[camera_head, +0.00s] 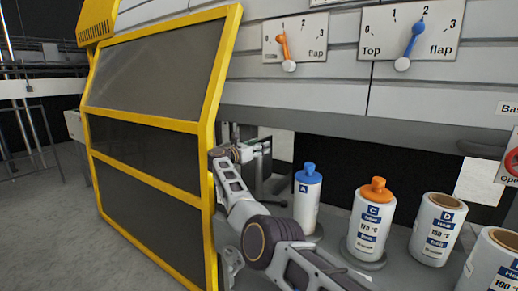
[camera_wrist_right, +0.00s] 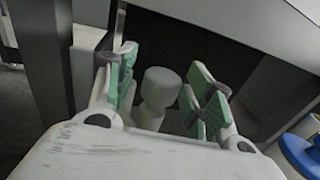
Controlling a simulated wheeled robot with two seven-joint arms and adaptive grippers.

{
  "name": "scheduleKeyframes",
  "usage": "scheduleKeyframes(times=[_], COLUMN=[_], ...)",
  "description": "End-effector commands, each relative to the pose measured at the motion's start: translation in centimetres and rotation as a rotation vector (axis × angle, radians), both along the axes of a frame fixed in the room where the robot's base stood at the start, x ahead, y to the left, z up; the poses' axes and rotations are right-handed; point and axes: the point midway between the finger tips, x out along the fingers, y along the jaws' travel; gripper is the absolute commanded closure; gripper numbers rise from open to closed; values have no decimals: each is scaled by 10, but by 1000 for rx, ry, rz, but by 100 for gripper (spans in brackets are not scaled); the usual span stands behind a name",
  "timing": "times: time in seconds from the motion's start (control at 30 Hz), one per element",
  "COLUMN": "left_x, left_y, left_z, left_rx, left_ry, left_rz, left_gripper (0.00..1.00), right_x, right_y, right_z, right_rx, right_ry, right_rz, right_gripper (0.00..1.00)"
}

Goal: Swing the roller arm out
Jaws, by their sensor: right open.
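My right gripper (camera_head: 260,152) is beside the right edge of the yellow-framed door, in front of the dark opening. In the right wrist view its green-padded fingers (camera_wrist_right: 163,84) are open and apart. A pale grey knob (camera_wrist_right: 160,88) with a rounded top stands between the fingers and seems clear of both pads. It may be the end of the roller arm; I cannot tell for sure, and the rest of it is hidden by the gripper body. My left gripper is not in view.
The yellow-framed door (camera_head: 205,127) stands close left of my right arm. A blue-capped bottle (camera_head: 307,200), an orange-capped bottle (camera_head: 371,225) and white canisters (camera_head: 437,232) stand to its right. Two flap dials (camera_head: 411,32) are on the panel above.

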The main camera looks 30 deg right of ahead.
Motion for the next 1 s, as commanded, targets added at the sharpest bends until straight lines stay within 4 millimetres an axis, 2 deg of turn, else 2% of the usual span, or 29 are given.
scheduleKeyframes(times=[0.27,0.57,1.0], left_x=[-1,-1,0], left_y=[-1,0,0], left_z=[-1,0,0], left_rx=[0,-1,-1], left_ry=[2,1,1], left_rz=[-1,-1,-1], left_gripper=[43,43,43], right_x=[-1,-7,-23], right_y=[5,22,68], right_z=[0,-1,0], right_rx=[-1,0,0], right_ry=[0,0,0], right_rz=[1,1,2], right_gripper=[48,48,48])
